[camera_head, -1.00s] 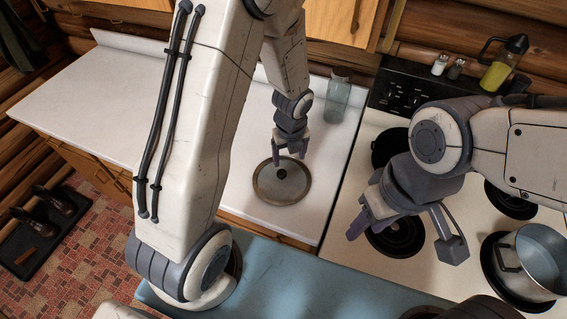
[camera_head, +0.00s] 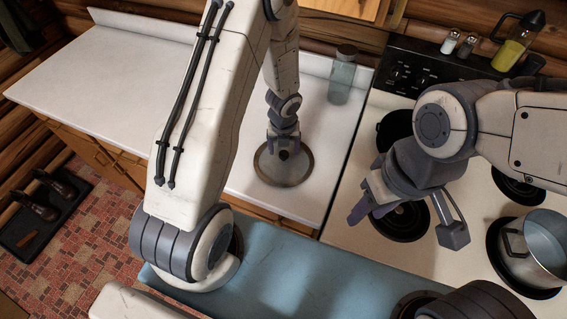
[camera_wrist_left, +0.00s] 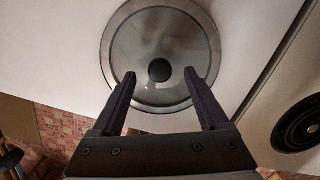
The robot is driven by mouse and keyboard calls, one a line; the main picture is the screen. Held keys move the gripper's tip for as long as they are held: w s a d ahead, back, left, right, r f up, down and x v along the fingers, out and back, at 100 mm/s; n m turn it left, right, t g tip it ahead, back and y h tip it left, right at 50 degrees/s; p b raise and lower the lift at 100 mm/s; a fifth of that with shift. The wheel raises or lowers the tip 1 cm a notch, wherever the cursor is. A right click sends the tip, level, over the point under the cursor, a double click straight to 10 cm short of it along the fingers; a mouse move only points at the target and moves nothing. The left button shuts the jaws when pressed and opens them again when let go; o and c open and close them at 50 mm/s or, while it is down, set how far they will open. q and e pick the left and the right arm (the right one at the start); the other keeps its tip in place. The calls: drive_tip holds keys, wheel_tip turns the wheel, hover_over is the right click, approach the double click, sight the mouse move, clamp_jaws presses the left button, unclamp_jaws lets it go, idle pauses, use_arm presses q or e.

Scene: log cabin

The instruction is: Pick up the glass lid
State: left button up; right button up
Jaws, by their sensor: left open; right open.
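The glass lid (camera_head: 283,172) is a round clear disc with a metal rim and a dark knob, lying flat on the white counter. My left gripper (camera_head: 283,150) is directly over it, open, with its fingers pointing down. In the left wrist view, the lid (camera_wrist_left: 130,50) fills the upper middle. Its knob (camera_wrist_left: 159,70) sits just beyond and between the open fingertips of the left gripper (camera_wrist_left: 159,76); whether they touch it I cannot tell. My right gripper (camera_head: 405,220) is open and empty above the stove.
The white counter (camera_head: 120,95) is clear to the left. A glass jar (camera_head: 342,80) stands behind the lid. The stove (camera_head: 350,228) on the right holds a metal pot (camera_head: 540,245). Shakers (camera_head: 466,45) and an oil bottle (camera_head: 513,45) stand on its back ledge.

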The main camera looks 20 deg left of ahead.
use_arm(q)
wheel_tip(320, 180, down, 2)
drive_tip(key=shift+w+b, duration=0.15)
drive_tip(key=shift+b, duration=0.15)
drive_tip(key=shift+r, duration=0.1)
clamp_jaws()
idle(1.1)
